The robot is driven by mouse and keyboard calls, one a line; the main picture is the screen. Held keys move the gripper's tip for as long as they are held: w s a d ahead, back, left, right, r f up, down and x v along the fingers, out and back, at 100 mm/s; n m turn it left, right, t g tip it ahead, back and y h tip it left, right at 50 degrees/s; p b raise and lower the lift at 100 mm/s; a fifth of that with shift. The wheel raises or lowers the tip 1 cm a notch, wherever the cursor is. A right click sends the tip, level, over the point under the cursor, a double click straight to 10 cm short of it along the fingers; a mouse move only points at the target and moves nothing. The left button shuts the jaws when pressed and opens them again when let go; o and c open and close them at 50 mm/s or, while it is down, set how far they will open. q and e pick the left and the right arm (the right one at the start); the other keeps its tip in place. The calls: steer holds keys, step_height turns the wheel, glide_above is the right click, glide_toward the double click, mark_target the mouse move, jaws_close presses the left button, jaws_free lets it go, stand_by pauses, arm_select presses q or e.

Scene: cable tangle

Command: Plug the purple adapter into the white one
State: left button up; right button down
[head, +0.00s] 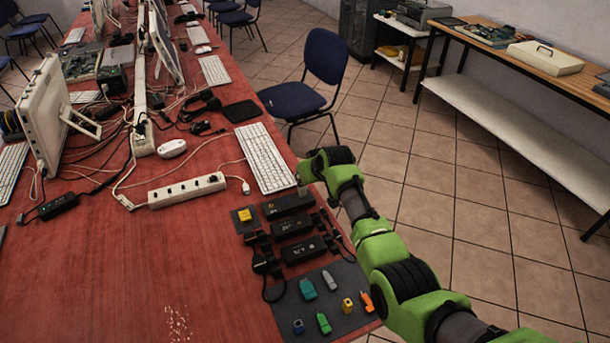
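A small blue-purple adapter (298,326), the only one near purple, lies at the front left of a dark grey mat (289,307) on the table. A whitish-grey adapter (329,280) lies at the back of the same mat, apart from it. My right arm reaches in from the lower right. Its gripper end (304,187) is above the table edge by the near keyboard, behind the mat. The fingers are too small and hidden to read. My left gripper is not in view.
Teal (307,289), green (323,322), yellow (347,305) and orange (366,302) adapters share the mat. Black power bricks (298,250) with cables lie behind it. A white power strip (187,191) and a keyboard (264,158) are farther back. The red table (130,270) is clear at front left.

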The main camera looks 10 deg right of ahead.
steer(key=shift+s+f+b, duration=0.1)
steer(key=shift+f+b, duration=0.4)
steer(key=shift+f, duration=0.4)
steer(key=c, duration=1.7)
jaws_free()
